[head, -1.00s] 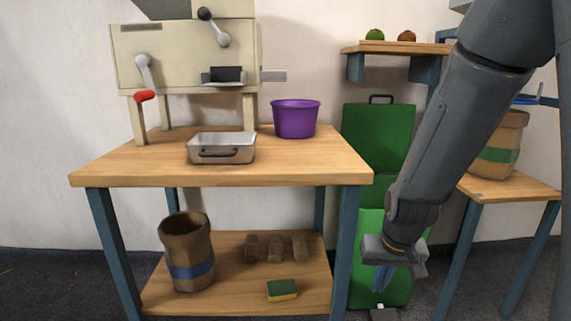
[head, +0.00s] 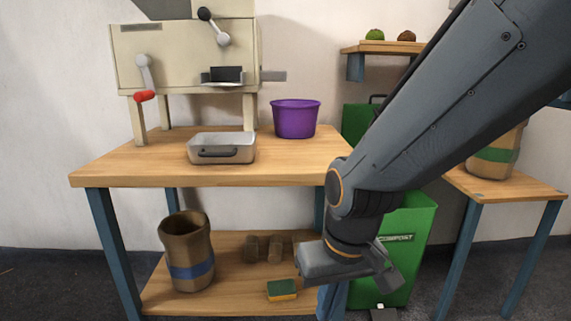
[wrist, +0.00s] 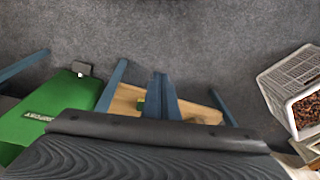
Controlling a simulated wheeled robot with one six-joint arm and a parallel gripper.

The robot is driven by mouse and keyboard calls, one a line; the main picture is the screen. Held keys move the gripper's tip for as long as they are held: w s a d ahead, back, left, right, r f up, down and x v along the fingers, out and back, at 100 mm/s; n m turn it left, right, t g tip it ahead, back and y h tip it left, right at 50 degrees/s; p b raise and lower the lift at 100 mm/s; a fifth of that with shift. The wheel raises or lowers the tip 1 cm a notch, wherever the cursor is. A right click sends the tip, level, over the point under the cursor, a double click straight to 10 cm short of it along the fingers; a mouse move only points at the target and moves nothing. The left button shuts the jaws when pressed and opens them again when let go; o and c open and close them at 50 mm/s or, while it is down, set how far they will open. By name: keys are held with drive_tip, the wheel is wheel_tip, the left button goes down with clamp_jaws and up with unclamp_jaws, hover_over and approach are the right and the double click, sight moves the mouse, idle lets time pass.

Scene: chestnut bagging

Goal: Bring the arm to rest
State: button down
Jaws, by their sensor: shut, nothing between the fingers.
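My gripper (head: 332,302) hangs low in front of the workbench's right front leg in the head view, pointing down. Its blue fingers are closed together with nothing between them. They also show in the wrist view (wrist: 160,85), over the lower shelf and the grey floor. My arm comes in from the upper right and bends at the wrist. It hides part of the bench's right side and of the green compost bin (head: 408,240).
The wooden workbench (head: 120,170) carries a machine (head: 180,55), a metal tray (head: 222,155) and a purple bucket (head: 296,120). A sack (head: 187,255) and sponge (head: 282,291) sit on its lower shelf. A crate of chestnuts (wrist: 285,80) stands at right in the wrist view.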

drive_tip(key=s+a+r+n+g, duration=0.2)
drive_tip(key=s+a+r+n, duration=0.1)
drive_tip(key=s+a, duration=0.55)
drive_tip(key=d+r+m+p, duration=0.3)
drive_tip(key=d+r+p, duration=0.7)
drive_tip(key=p, duration=0.7)
drive_tip(key=s+d+r+m+h+p, duration=0.1)
drive_tip(key=d+r+m+p, duration=0.2)
drive_tip(key=d+r+p, duration=0.7)
wheel_tip(320, 180, up, 6)
drive_tip(key=p, duration=0.7)
drive_tip(key=shift+d+r, duration=0.25)
drive_tip(key=shift+d, duration=0.1)
